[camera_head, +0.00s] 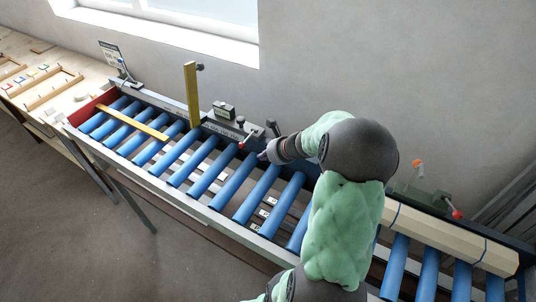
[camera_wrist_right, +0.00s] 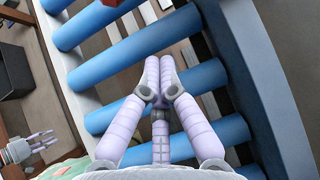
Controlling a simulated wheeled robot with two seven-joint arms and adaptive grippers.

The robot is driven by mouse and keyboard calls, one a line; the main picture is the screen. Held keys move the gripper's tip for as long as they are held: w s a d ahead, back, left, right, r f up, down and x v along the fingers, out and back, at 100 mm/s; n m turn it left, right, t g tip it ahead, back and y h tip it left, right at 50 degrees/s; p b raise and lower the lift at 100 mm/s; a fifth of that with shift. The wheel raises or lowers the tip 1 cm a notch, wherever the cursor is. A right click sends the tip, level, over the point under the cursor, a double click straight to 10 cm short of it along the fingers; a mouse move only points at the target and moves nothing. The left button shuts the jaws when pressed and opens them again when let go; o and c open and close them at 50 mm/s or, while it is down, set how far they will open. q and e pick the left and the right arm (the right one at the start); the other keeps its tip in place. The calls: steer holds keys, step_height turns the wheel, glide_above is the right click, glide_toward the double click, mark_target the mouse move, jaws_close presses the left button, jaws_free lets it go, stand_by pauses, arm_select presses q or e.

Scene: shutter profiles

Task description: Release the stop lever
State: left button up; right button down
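I cannot tell for sure which part is the stop lever. A small lever with a red tip (camera_head: 243,145) stands at the conveyor's back rail, just left of my right gripper (camera_head: 264,156). A dark-knobbed lever (camera_head: 272,127) rises behind the gripper. In the right wrist view, my right gripper (camera_wrist_right: 159,65) has its fingertips together above the blue rollers, with nothing visible between them. A red piece (camera_wrist_right: 112,2) shows at that view's top edge. My left gripper (camera_wrist_right: 45,142) is small at the lower left of the wrist view, its fingers apart and empty.
A yellow upright arm (camera_head: 192,95) stands at the back rail, and a yellow strip (camera_head: 132,122) lies across the left rollers. Pale profiles (camera_head: 440,235) lie on the right rollers, near a green unit with a red knob (camera_head: 457,214). A wooden bench (camera_head: 75,103) adjoins the left end.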

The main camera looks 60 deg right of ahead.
steer(key=w+p, duration=0.1)
steer(key=w, duration=0.4)
steer(key=shift+w+a, duration=0.15)
steer(key=shift+f, duration=0.1)
stand_by(0.3)
